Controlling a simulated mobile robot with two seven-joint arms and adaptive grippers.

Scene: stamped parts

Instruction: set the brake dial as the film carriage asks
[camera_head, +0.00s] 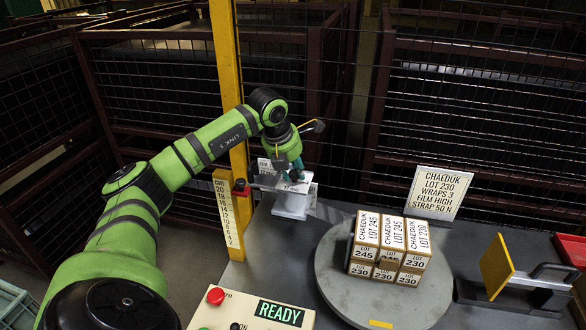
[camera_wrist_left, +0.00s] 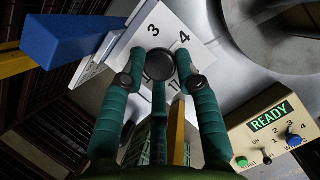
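The brake dial (camera_wrist_left: 160,64) is a round black knob on a white plate (camera_wrist_left: 205,50) printed with numbers; 3 and 4 are readable, others are partly covered. My left gripper (camera_head: 293,174) is at this white dial stand (camera_head: 293,205). In the left wrist view its green fingers (camera_wrist_left: 160,72) close around the knob from both sides and below, appearing to touch it. The dial's pointer mark is hidden. A black and red block (camera_head: 241,188), possibly the film carriage, sits high on the cm scale (camera_head: 228,210) beside the yellow mast (camera_head: 228,60). My right gripper is not in view.
A sign (camera_head: 437,193) reads CHAEDUK LOT 230, WRAPS 3, FILM HIGH, STRAP 50 N. Cartons (camera_head: 365,228) marked LOT 245 or 230 stand on a round turntable (camera_head: 335,285). A control box (camera_head: 245,312) shows READY. A yellow-plated device (camera_head: 496,265) stands right. Mesh fencing backs the table.

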